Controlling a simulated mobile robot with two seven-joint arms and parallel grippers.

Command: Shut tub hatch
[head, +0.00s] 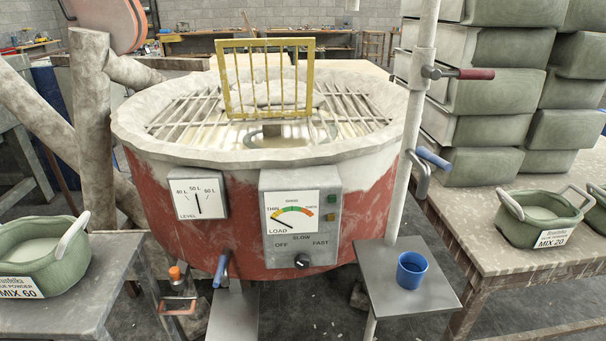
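The red tub (235,158), with a thick whitish crusted rim, stands in the middle of the head view. The yellow barred hatch (265,43) stands upright, open, over the tub's top. Grey grille bars (352,104) cover the tub to the left and right of it. In front of the hatch's lower edge is an uncovered opening (290,138), with pale contents and a dark metal part visible inside. A pale lumpy mass shows behind the hatch's bars. Neither of my grippers is in view.
A level gauge (199,199) and a dial panel (301,255) are on the tub's front. A post (410,130) with red and blue handles rises at right. A blue cup (411,270) stands on a small plate. Green powder tubs (70,275) (535,225) sit on side tables.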

